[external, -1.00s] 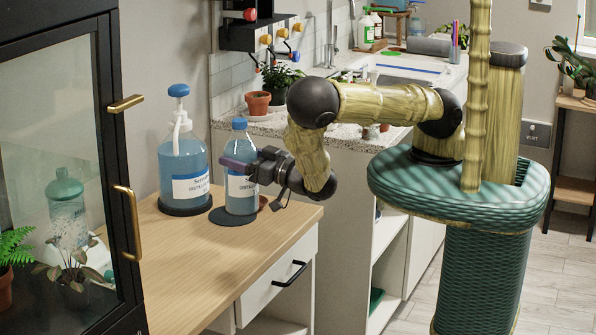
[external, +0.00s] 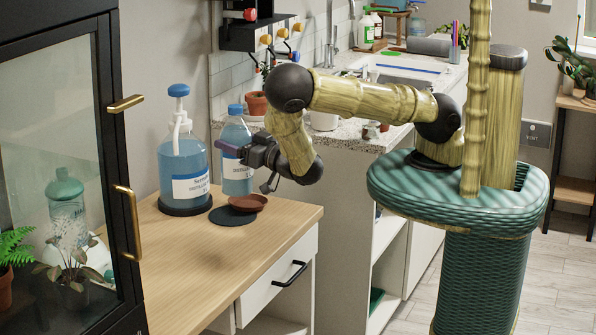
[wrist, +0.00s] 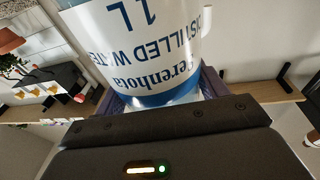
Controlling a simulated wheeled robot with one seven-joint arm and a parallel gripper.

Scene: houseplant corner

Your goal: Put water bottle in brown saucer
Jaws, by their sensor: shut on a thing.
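The water bottle (external: 236,176), clear with blue liquid, a blue cap and a white label, is upright in my gripper (external: 231,150). Its base appears raised off the wooden counter, just behind and left of the brown saucer in the external view. The wrist view shows its label (wrist: 140,45) upside down between my jaws (wrist: 160,104). My gripper is shut around the bottle's middle. The brown saucer (external: 248,204) is a small shallow dish on the counter, overlapping the back right edge of a dark round mat in the picture. The saucer looks empty.
A larger pump bottle (external: 182,160) stands on a dark base close left of the held bottle. The dark round mat (external: 232,218) is bare in front. A glass-door cabinet (external: 60,150) stands at left. The front of the wooden counter (external: 200,265) is clear.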

